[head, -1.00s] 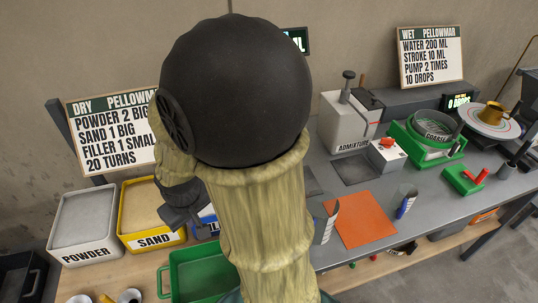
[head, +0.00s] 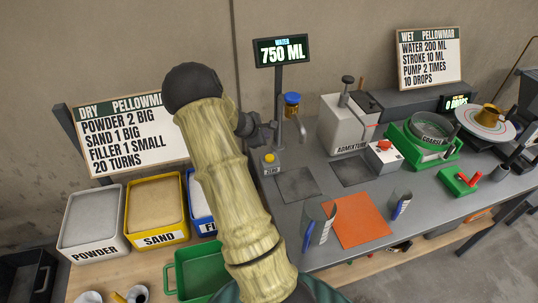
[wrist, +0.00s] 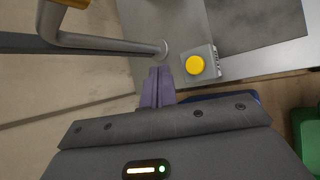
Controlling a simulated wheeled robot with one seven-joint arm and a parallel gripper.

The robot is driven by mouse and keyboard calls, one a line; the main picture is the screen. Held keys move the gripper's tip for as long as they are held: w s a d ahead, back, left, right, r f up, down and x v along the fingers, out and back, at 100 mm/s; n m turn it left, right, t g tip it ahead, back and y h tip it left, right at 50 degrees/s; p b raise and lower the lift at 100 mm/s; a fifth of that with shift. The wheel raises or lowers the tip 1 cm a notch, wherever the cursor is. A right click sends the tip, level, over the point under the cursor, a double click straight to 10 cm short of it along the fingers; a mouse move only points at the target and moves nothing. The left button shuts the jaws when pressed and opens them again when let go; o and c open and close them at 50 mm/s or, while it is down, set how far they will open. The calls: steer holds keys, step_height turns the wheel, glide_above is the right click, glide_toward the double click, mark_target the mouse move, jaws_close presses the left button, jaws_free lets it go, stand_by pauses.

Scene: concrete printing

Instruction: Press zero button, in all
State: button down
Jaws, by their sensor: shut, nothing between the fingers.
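The zero button is a yellow round button (head: 269,157) on a small grey box labelled ZERO, at the left end of the grey counter below the water display. It also shows in the wrist view (wrist: 195,65). The water display (head: 281,51) reads 750 ML. My gripper (head: 268,129) is shut and empty. In the wrist view its purple fingertips (wrist: 159,72) are left of the yellow button and apart from it, near the foot of the tap post.
The admixture box (head: 346,122) is farther right. Powder (head: 91,222) and sand (head: 156,208) bins stand at left. Clear cups stand by an orange mat (head: 360,220).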

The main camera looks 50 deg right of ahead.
mark_target(267, 158)
steer(key=shift+d+n, duration=0.3)
steer(key=shift+d, duration=0.35)
step_height(267, 158, down, 9)
steer(key=b, duration=0.8)
steer(key=shift+a+r, duration=0.1)
steer(key=shift+s, duration=0.2)
steer(key=shift+w, duration=0.15)
stand_by(0.4)
stand_by(0.7)
steer(key=shift+f+b, duration=0.45)
steer(key=shift+b, duration=0.1)
